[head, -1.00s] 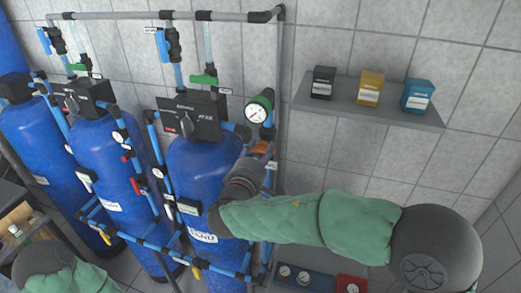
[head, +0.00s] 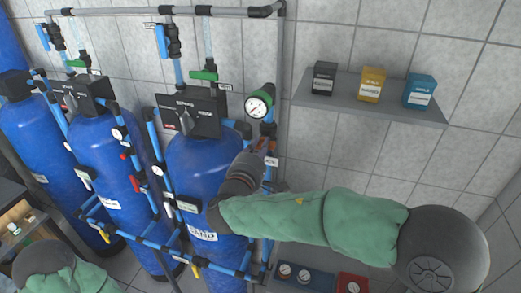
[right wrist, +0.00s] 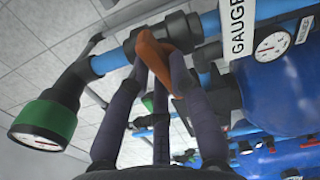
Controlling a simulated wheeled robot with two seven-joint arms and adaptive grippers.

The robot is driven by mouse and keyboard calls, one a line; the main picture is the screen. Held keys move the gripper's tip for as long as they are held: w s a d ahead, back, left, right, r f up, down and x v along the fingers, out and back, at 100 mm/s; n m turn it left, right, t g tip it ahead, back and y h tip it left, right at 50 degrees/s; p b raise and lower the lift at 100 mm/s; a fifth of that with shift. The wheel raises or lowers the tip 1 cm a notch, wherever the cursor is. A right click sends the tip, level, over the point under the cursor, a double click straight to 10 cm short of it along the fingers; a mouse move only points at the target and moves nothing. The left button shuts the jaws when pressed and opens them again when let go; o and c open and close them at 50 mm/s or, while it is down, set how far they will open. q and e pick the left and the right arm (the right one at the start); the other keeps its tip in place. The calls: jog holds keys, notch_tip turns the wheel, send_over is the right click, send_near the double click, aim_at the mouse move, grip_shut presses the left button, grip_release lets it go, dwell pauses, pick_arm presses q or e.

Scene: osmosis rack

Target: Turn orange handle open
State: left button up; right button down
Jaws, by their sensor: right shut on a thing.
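The orange handle (head: 263,144) is on a dark valve in the vertical pipe just below the round gauge, right of the nearest blue tank. It shows larger in the right wrist view (right wrist: 151,52), where it lies slantwise against the dark valve body (right wrist: 168,35). My right gripper (head: 260,152) is at the handle, and its dark fingers (right wrist: 165,68) are shut on it in the wrist view. The fingers partly hide the handle. My left arm shows only at the lower left of the head view, and its gripper is out of view.
A gauge (head: 258,105) sits just above the handle. Several blue tanks (head: 205,165) with pipes stand to the left. A wall shelf (head: 300,98) with three small boxes is at the right. A GAUGE label (right wrist: 236,35) hangs near the valve in the wrist view.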

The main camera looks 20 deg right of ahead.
jog(key=n+b, duration=0.1)
jog(key=n, duration=0.4)
jog(key=shift+a+f+n, duration=0.1)
jog(key=shift+n, duration=0.2)
jog(key=n, duration=0.2)
jog(key=shift+n, duration=0.3)
jog(key=n+p, duration=0.1)
jog(key=n, duration=0.2)
jog(key=shift+w+n, duration=0.1)
jog(key=shift+n, duration=0.2)
jog(key=shift+f+n+p, duration=0.1)
jog(key=shift+n+p, duration=0.8)
jog(key=shift+n, duration=1.1)
jog(key=c, duration=1.1)
grip_release()
